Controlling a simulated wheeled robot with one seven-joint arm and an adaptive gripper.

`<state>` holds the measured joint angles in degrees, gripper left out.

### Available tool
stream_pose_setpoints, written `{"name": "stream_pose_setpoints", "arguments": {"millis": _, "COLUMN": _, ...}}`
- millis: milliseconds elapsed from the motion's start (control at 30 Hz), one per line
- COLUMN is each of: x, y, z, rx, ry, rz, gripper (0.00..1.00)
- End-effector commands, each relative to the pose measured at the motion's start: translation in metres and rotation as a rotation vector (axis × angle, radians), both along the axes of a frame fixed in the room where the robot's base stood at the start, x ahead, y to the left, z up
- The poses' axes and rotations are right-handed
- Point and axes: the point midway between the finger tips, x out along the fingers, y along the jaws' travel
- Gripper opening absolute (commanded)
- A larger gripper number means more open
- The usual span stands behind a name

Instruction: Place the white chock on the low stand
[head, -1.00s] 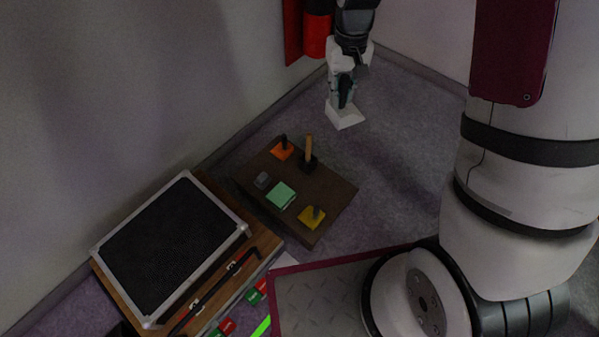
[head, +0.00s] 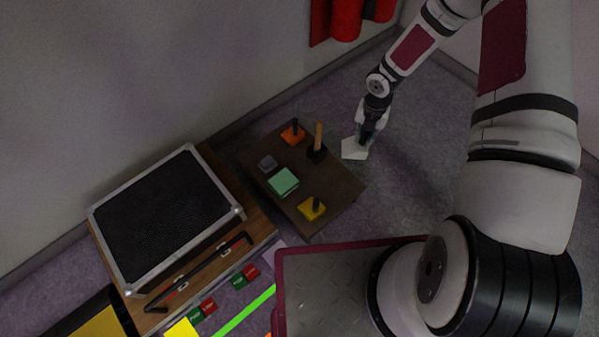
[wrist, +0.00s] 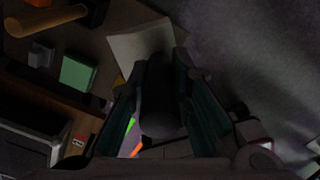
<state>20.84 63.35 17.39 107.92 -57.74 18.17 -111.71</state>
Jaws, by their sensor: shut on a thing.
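The white chock (head: 353,149) is a pale wedge-like block at the tip of my gripper (head: 366,138), right of the low stand's far right side in the head view. My gripper is shut on it. In the wrist view the chock (wrist: 140,45) shows beyond the fingers (wrist: 160,100), which hide part of it. The low stand (head: 338,186) is a dark brown board near the floor. From the head view I cannot tell how high the chock hangs.
On the stand are an orange block (head: 293,133), a black block with a wooden handle (head: 318,143), a grey block (head: 267,162), a green block (head: 284,181) and a yellow block (head: 312,208). A black-topped case (head: 165,215) lies at left. The stand's right side has bare room.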

Motion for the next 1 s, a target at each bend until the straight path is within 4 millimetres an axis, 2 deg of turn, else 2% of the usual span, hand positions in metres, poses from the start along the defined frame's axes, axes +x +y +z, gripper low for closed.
{"name": "stream_pose_setpoints", "arguments": {"millis": 33, "x": -0.006, "y": 0.007, "z": -0.023, "rx": 0.003, "ry": 0.006, "rz": 0.158, "gripper": 0.00}}
{"name": "stream_pose_setpoints", "arguments": {"millis": 100, "x": -0.012, "y": 0.015, "z": -0.047, "rx": 0.002, "ry": 0.004, "rz": 0.385, "gripper": 0.00}}
{"name": "stream_pose_setpoints", "arguments": {"millis": 200, "x": -0.020, "y": 0.023, "z": -0.069, "rx": 0.000, "ry": 0.002, "rz": 0.614, "gripper": 0.00}}
{"name": "stream_pose_setpoints", "arguments": {"millis": 300, "x": -0.023, "y": 0.028, "z": -0.080, "rx": -0.003, "ry": -0.001, "rz": 0.738, "gripper": 0.00}}
{"name": "stream_pose_setpoints", "arguments": {"millis": 567, "x": -0.026, "y": 0.030, "z": -0.092, "rx": -0.002, "ry": -0.002, "rz": 0.801, "gripper": 0.00}}
{"name": "stream_pose_setpoints", "arguments": {"millis": 800, "x": -0.026, "y": 0.030, "z": -0.129, "rx": -0.002, "ry": -0.001, "rz": 0.798, "gripper": 0.00}}
{"name": "stream_pose_setpoints", "arguments": {"millis": 1000, "x": -0.026, "y": 0.030, "z": -0.145, "rx": -0.001, "ry": -0.001, "rz": 0.797, "gripper": 0.00}}
